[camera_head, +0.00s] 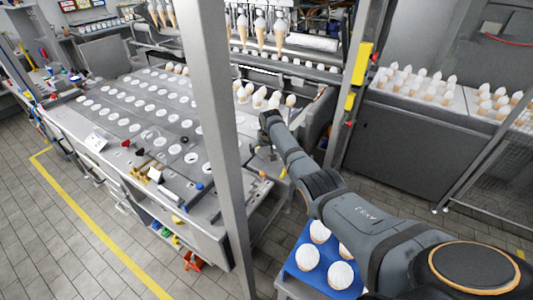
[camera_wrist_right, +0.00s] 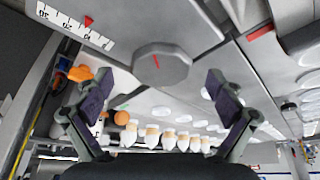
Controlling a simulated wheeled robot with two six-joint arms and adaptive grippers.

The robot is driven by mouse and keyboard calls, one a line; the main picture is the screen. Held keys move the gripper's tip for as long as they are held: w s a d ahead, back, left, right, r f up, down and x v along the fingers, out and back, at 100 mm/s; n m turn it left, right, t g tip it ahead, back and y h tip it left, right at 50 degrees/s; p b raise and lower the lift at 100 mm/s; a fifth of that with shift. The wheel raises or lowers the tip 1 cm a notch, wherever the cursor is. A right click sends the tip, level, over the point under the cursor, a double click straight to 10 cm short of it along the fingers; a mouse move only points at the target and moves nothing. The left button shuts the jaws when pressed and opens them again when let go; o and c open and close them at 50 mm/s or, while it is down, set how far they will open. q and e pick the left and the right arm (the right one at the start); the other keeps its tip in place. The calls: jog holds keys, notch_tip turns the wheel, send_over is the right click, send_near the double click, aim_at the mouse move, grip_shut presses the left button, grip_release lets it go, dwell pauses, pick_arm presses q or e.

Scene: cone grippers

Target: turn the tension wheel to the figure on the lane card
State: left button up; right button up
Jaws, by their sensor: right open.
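My right arm reaches in over the machine, with its gripper (camera_head: 267,150) small at the machine's right part in the head view. In the right wrist view the right gripper (camera_wrist_right: 155,100) is open, its two dark-padded fingers wide apart with nothing between them. A grey many-sided wheel (camera_wrist_right: 160,64) with a red mark on its face shows beyond the fingertips, apart from them. A white numbered scale (camera_wrist_right: 75,26) with a red pointer lies up and left of it. A small white card (camera_head: 96,142) stands on the machine's left front; its writing is too small to read. My left gripper is out of view.
A grey post (camera_head: 215,130) stands in front of the machine. A blue tray (camera_head: 290,268) with white-topped cones is at the lower middle. Cones (camera_head: 262,35) hang in a rack above. Orange parts (camera_wrist_right: 88,72) are near the left finger in the wrist view.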

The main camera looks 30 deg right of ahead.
jog(key=shift+w+f, duration=0.25)
jog(key=shift+f, duration=0.35)
